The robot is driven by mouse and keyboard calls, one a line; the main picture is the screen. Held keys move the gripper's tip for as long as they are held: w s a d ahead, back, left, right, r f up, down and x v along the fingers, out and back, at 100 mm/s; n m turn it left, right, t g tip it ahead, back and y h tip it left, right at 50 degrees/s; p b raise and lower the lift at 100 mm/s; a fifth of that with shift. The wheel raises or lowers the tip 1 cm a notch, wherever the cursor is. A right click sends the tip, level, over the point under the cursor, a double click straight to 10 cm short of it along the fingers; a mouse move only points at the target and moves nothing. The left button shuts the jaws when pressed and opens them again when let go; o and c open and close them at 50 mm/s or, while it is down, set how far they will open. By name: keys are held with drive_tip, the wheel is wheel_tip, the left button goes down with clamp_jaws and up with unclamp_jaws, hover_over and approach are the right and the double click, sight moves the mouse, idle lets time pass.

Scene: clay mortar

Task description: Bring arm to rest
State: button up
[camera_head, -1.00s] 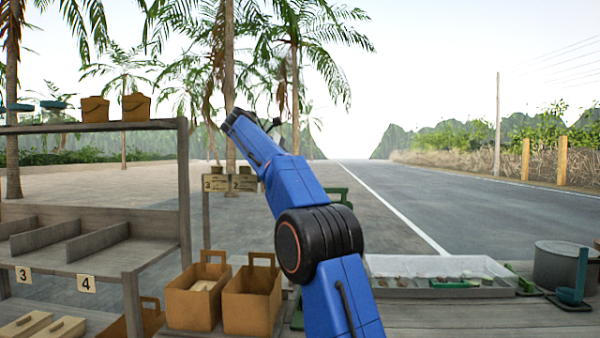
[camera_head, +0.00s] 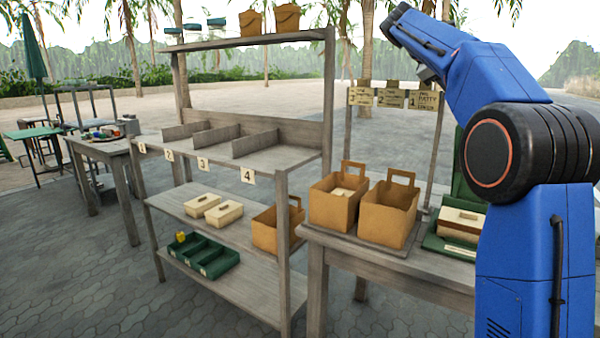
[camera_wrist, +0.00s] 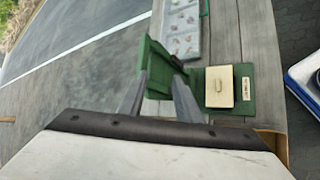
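My blue arm rises on the right of the head view, bent at the black joint, its far end reaching up and left. In the wrist view my gripper (camera_wrist: 158,98) has its two grey fingers apart, with nothing visible held between them. A green stand (camera_wrist: 153,68) shows beyond the fingers; I cannot tell how far off. A cream lidded box (camera_wrist: 219,86) lies on a green board (camera_wrist: 240,107) to the right of the fingers. In the head view this box (camera_head: 460,219) is partly hidden by my arm.
Two brown paper bags (camera_head: 338,204) (camera_head: 388,213) stand on the wooden table (camera_head: 425,268). Left of it is a numbered shelf (camera_head: 228,178) with boxes and a green tray (camera_head: 203,256). Small signs (camera_head: 392,98) hang behind the bags. Open paving lies at front left.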

drive_tip(key=s+a+f+m+t+y, duration=0.1)
drive_tip(key=s+a+f, duration=0.4)
drive_tip(key=s+f, duration=0.9)
drive_tip(key=s+a+f+m+t+y, duration=0.1)
drive_tip(key=s+a+f+m+y, duration=0.3)
drive_tip(key=s+f, duration=1)
drive_tip(key=s+a+f+m+t+y, duration=0.2)
drive_tip(key=s+a+f+y, duration=0.3)
drive_tip(key=s+f, duration=0.9)
drive_tip(key=s+a+m, duration=0.1)
drive_tip(key=a, duration=0.2)
drive_tip(key=shift+a, duration=0.15)
